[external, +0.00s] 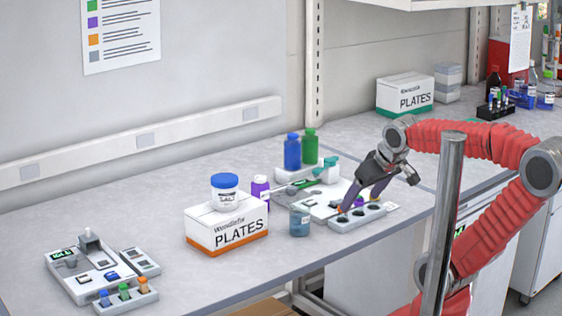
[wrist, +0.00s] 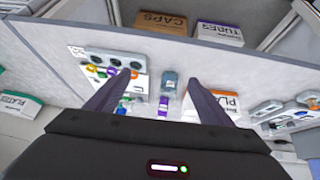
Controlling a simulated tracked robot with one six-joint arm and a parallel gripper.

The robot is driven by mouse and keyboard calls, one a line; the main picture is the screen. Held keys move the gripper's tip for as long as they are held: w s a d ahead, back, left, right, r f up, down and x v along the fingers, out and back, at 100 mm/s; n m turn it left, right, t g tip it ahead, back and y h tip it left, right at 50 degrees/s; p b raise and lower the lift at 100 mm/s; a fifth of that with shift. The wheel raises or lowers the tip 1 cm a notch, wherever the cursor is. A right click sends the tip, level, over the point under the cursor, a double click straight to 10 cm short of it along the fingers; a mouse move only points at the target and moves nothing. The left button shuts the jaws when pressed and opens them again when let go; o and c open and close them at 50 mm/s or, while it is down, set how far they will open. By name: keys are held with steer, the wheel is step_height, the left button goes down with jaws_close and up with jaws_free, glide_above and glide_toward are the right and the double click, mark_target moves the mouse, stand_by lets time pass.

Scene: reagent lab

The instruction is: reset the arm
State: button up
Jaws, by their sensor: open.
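My gripper (external: 362,201) is open, with its two dark fingers pointing down over the bench in the external view. Its tips are just above or beside a grey rack with dark holes (external: 357,219); I cannot tell whether they touch it. Nothing shows between the fingers there. In the wrist view my gripper (wrist: 155,98) shows its fingers spread wide, with a grey-blue bottle (wrist: 169,82) and a purple bottle (wrist: 163,106) seen beyond the gap. My red arm reaches in from the right and bends down at the wrist.
A grey-blue jar (external: 299,222) stands left of the rack. A white PLATES box (external: 227,231) carries a blue-lidded tub (external: 225,196). Blue (external: 292,153) and green (external: 310,148) bottles stand behind. Another PLATES box (external: 405,95) is at the back. Bench between left equipment (external: 92,268) and box is clear.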

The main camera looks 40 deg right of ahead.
steer(key=s+a, duration=0.1)
steer(key=s+a+f+g+y, duration=0.1)
steer(key=s, duration=0.1)
steer(key=shift+s, duration=0.1)
